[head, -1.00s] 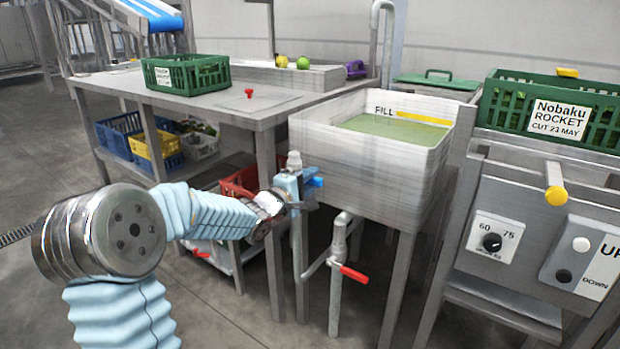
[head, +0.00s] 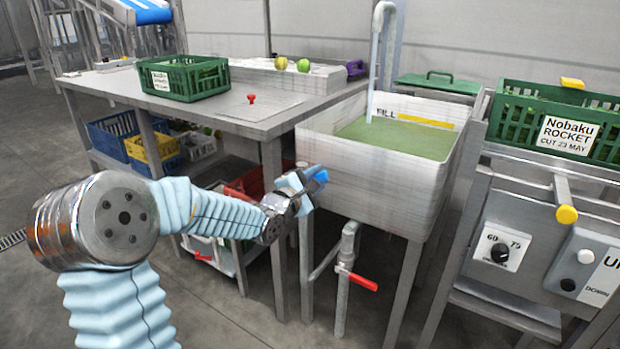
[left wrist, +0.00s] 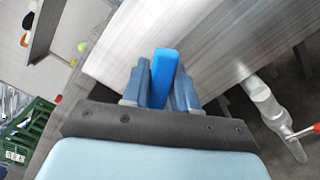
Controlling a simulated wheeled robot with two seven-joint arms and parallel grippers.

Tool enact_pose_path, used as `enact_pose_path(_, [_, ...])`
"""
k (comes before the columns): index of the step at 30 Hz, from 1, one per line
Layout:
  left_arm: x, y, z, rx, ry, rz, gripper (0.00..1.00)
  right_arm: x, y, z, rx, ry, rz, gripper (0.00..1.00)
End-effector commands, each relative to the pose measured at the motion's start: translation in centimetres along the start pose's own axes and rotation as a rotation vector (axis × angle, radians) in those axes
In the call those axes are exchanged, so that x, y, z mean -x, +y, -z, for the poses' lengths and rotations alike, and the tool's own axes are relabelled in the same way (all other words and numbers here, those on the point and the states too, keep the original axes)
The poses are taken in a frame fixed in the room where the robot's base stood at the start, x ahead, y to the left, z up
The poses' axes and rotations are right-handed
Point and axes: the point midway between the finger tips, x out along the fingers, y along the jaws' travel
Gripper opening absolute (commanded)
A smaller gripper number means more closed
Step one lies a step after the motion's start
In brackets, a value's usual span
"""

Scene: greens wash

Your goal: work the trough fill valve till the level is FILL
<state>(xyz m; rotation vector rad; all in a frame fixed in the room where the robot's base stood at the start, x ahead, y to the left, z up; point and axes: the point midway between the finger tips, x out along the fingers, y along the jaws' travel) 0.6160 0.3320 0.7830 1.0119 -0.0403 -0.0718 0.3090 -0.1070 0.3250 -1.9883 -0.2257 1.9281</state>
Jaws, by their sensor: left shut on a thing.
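The trough (head: 372,178) is a pale, square basin on legs, holding greenish water (head: 405,139). A yellow strip (head: 425,121) with a partly covered FILL label marks its inner back wall. The water surface lies just under the strip. A pale stream (head: 370,95) falls from the bent spout pipe (head: 385,10) into the trough. My left gripper (head: 303,184) is at the trough's left front side, shut on the blue valve handle (left wrist: 164,76), which shows between its fingers in the left wrist view. The valve body is mostly hidden behind the gripper. My right gripper is out of view.
A red-levered pipe valve (head: 362,281) hangs under the trough. A steel table (head: 230,118) with a green crate (head: 185,78) stands left. A machine with a yellow-ended handle (head: 566,213) and a Nobaku ROCKET crate (head: 567,135) stands right.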

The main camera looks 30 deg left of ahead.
Motion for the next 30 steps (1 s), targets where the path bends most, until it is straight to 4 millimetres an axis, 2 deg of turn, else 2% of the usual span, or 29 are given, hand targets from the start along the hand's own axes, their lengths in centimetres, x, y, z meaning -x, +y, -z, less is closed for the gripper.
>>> enact_pose_path(9, [0.0,-0.1,0.1,0.002,0.003,0.001,0.0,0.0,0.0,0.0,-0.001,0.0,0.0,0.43])
enact_pose_path(10, [0.0,-0.1,0.1,0.002,0.003,0.001,0.32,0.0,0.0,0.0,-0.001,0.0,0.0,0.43])
enact_pose_path(13, [0.0,0.0,0.1,0.002,0.003,0.001,0.48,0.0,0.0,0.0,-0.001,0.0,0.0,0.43])
enact_pose_path(23, [0.3,0.0,0.1,0.0,0.002,0.0,0.49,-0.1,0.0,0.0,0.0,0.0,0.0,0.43])
enact_pose_path(26, [1.4,0.0,0.1,0.0,0.002,-0.001,0.49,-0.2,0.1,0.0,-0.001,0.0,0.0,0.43])
enact_pose_path(30, [4.3,0.0,0.1,-0.001,0.003,-0.002,0.49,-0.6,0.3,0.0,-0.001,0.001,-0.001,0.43])
